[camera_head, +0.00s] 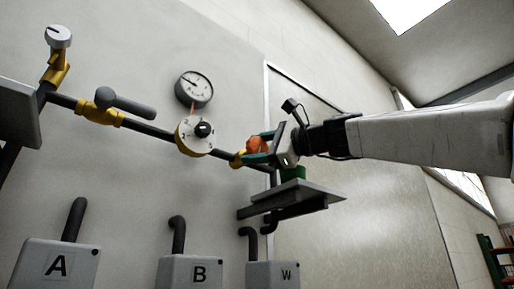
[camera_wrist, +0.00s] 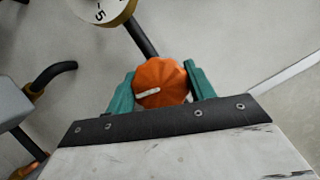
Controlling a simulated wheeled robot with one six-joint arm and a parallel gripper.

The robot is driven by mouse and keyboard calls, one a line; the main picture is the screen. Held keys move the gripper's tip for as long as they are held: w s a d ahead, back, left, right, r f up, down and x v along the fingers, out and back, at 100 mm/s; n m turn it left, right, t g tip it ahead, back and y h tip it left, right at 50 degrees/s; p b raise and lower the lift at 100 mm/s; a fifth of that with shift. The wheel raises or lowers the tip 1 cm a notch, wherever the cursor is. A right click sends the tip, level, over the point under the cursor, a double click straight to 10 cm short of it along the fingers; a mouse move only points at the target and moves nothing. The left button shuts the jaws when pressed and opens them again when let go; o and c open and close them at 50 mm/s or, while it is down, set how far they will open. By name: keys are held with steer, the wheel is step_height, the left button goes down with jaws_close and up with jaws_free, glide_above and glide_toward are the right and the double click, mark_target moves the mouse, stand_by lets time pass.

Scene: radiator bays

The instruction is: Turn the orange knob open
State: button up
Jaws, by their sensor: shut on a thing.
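The orange knob (camera_wrist: 160,80) is ribbed and has a white pointer line, which runs nearly level toward the lower left in the wrist view. My gripper (camera_wrist: 157,88) has teal fingers, one on each side of the knob, shut on it. In the head view the orange knob (camera_head: 257,146) sits at the right end of the dark pipe, partly hidden by my gripper (camera_head: 261,145). Its yellow valve body (camera_head: 238,160) shows just left of it.
Left along the pipe are a numbered dial (camera_head: 194,136), a grey-handled yellow valve (camera_head: 100,110) and a white knob (camera_head: 58,36). A gauge (camera_head: 194,88) is above. Below are a shelf (camera_head: 300,198) and boxes A (camera_head: 57,266), B (camera_head: 198,273) and W (camera_head: 285,274).

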steer(key=n, duration=0.2)
steer(key=n+g+h, duration=0.1)
steer(key=n, duration=0.1)
steer(key=shift+f+n+g, duration=0.1)
steer(key=shift+n+g, duration=0.2)
steer(key=n+h, duration=0.2)
steer(key=n, duration=0.2)
steer(key=shift+f+n, duration=0.1)
steer(key=shift+n, duration=0.2)
steer(key=n+h, duration=0.2)
steer(key=n, duration=0.2)
steer(key=shift+h, duration=0.3)
steer(key=n+t+h, duration=0.1)
steer(key=n, duration=0.2)
steer(key=shift+w+h, duration=0.1)
steer(key=shift+h, duration=0.3)
steer(key=n+t+h, duration=0.1)
steer(key=n+h, duration=0.1)
steer(key=n, duration=0.2)
steer(key=n+t+h, duration=0.1)
steer(key=n, duration=0.1)
steer(key=shift+d+t+h, duration=0.1)
steer(key=shift+t+h, duration=0.2)
steer(key=n+t+h, duration=0.1)
steer(key=n+t, duration=0.1)
steer(key=n, duration=0.2)
steer(key=shift+n+t, duration=0.8)
steer(key=shift+n, duration=0.9)
steer(key=shift+d, duration=0.1)
